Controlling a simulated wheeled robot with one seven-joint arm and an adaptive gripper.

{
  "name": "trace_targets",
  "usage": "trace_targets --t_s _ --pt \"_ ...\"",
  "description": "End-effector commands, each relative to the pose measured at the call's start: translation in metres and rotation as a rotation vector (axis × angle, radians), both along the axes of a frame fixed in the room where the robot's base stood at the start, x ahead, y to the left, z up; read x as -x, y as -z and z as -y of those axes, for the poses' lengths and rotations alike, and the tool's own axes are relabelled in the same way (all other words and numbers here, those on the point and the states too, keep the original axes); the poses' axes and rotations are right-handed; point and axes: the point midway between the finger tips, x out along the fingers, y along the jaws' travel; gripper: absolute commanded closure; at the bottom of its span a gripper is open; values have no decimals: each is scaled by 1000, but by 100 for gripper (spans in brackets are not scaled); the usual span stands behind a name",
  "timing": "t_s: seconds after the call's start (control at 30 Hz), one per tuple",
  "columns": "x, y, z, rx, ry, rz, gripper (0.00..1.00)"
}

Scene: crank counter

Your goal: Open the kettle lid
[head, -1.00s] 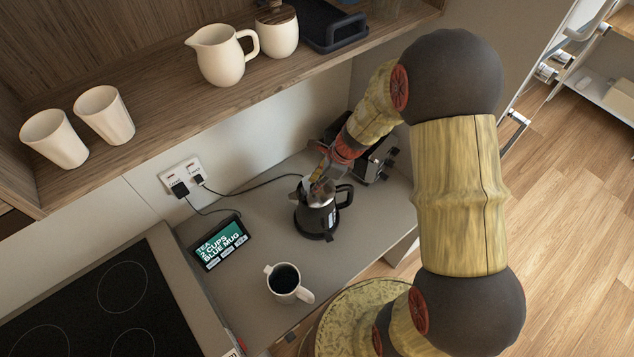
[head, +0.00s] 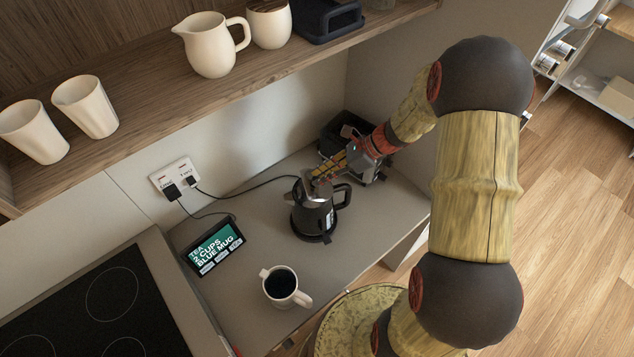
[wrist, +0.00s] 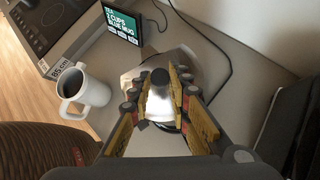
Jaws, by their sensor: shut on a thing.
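The kettle (head: 316,218) is dark with a shiny metal upper part and stands upright on its base on the counter. My gripper (head: 318,178) reaches its top from the right. In the wrist view my gripper (wrist: 157,82) has a finger on each side of the lid's dark round knob (wrist: 159,77) and is shut on it. The bright metal kettle top (wrist: 160,103) shows below the knob. The fingers hide much of the lid, and I cannot tell whether it is raised.
A mug (head: 283,288) with dark liquid stands in front of the kettle. A small display (head: 214,248) and a wall socket (head: 175,178) are to the left. A shelf (head: 190,105) overhangs the counter.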

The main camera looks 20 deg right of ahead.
Motion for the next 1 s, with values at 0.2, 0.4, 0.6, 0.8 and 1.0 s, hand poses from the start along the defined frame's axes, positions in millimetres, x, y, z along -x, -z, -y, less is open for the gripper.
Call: trace_targets --t_s 0.2,0.4,0.6,0.8,1.0 --pt "2 -3 18 -207 5 17 100" --pt "3 -5 32 -396 4 35 100" --pt "5 -5 46 -583 2 52 100" --pt "6 -5 57 -593 0 56 100" --pt "6 -3 57 -590 0 54 100"
